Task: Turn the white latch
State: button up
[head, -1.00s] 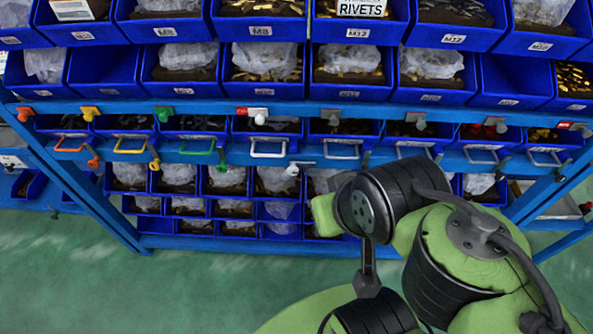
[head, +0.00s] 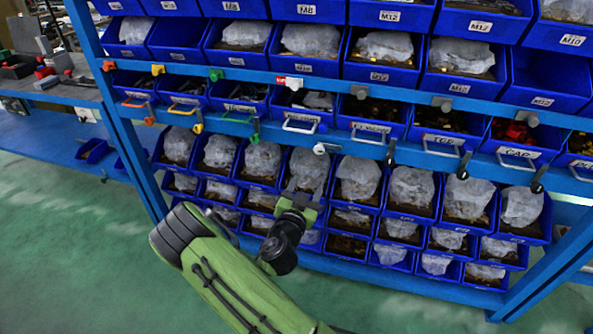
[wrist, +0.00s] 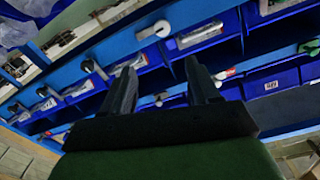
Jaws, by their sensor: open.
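The white latch (head: 320,149) is on the lower blue rail of the rack in the head view, right of the green latch (head: 255,132) and left of a black one (head: 391,152). In the wrist view the white latch (wrist: 155,30) shows above the fingertips, its round end on the rail. My gripper (wrist: 160,75) is open, with two dark fingers apart and nothing between them. The gripper is apart from the latch.
Another latch with a red and white part (head: 290,82) is on the upper rail. Blue bins with bagged parts (head: 357,180) fill the rack above and below. Drawer handles (head: 300,126) stick out beside the latches. The green floor (head: 90,250) is clear at left.

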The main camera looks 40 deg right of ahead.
aim_at(319, 150)
jog(key=p+x, duration=0.2)
jog(key=x, duration=0.6)
jog(key=p+x, duration=0.2)
jog(key=x, duration=0.6)
jog(key=shift+w+a+f, duration=0.1)
jog(key=shift+w+a, duration=0.15)
jog(key=c, duration=1)
jog(key=shift+c, duration=0.2)
